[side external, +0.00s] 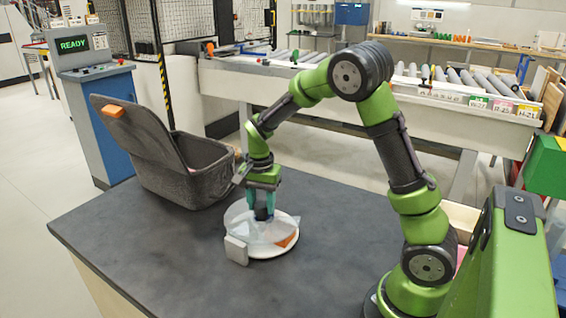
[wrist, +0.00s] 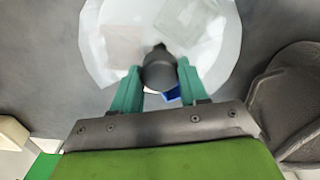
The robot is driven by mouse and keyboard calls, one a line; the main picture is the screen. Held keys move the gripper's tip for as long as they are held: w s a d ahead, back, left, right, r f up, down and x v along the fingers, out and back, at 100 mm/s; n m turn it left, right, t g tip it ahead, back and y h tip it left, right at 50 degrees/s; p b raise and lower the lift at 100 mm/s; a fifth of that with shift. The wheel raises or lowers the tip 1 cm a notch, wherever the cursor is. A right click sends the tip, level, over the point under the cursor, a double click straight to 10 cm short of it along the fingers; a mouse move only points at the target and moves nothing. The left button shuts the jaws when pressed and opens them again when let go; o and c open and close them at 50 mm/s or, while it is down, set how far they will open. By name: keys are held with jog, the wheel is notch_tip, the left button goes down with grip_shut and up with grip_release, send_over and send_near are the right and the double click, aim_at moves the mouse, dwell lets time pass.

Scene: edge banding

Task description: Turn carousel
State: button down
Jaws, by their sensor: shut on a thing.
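The carousel (side external: 283,248) is a round white turntable on the dark table, with a translucent cover or dividers above it and an orange item (side external: 288,239) showing at its right side. It also shows in the wrist view as a pale disc (wrist: 105,50) with faint squarish shapes under it. My gripper (side external: 263,213) points down at the carousel's centre. In the wrist view its two teal fingers (wrist: 158,85) are shut on a dark round knob (wrist: 159,68) at the near part of the disc. A bit of blue shows beside the right finger; what it is I cannot tell.
A grey plate (side external: 237,250) stands upright at the carousel's front left. A dark grey bin (side external: 190,172) with its lid raised and an orange latch (side external: 114,112) stands at the table's back left.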

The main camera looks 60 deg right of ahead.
jog(key=shift+m, duration=3)
jog(key=c, duration=0.6)
grip_release()
notch_tip(320, 180, up, 17)
jog(key=shift+f, duration=0.1)
